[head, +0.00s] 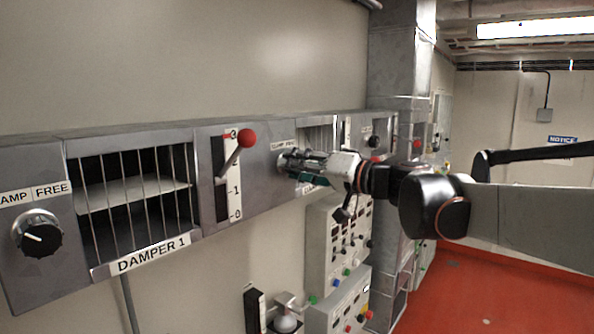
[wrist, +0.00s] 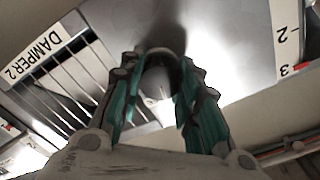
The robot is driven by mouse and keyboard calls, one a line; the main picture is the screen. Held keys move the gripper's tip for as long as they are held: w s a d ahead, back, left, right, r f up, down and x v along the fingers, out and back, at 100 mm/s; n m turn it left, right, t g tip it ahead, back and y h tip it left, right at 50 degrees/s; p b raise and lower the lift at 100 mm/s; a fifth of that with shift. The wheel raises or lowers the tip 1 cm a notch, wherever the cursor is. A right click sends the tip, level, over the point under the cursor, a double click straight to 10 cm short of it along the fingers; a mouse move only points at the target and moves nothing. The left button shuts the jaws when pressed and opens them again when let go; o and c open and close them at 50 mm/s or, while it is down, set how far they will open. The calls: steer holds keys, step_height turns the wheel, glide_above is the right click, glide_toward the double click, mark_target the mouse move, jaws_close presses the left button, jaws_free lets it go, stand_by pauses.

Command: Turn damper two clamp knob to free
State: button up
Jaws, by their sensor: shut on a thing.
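The DAMPER 2 label (wrist: 33,43) appears turned over in the wrist view.
To the left are damper one's knob (head: 38,233), its barred opening (head: 135,195) and a red-ball lever (head: 246,138). Control boxes (head: 340,245) hang below my gripper. A grey column (head: 402,75) stands behind. The red floor (head: 480,295) at right looks clear.

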steer(key=m, duration=0.3)
steer(key=shift+f+m+b, duration=0.1)
steer(key=shift+m+b, duration=0.2)
steer(key=shift+b, duration=0.05)
steer(key=shift+m+b, duration=0.35)
steer(key=shift+m, duration=1.55)
steer(key=o, duration=1)
steer(key=shift+s+d, duration=0.1)
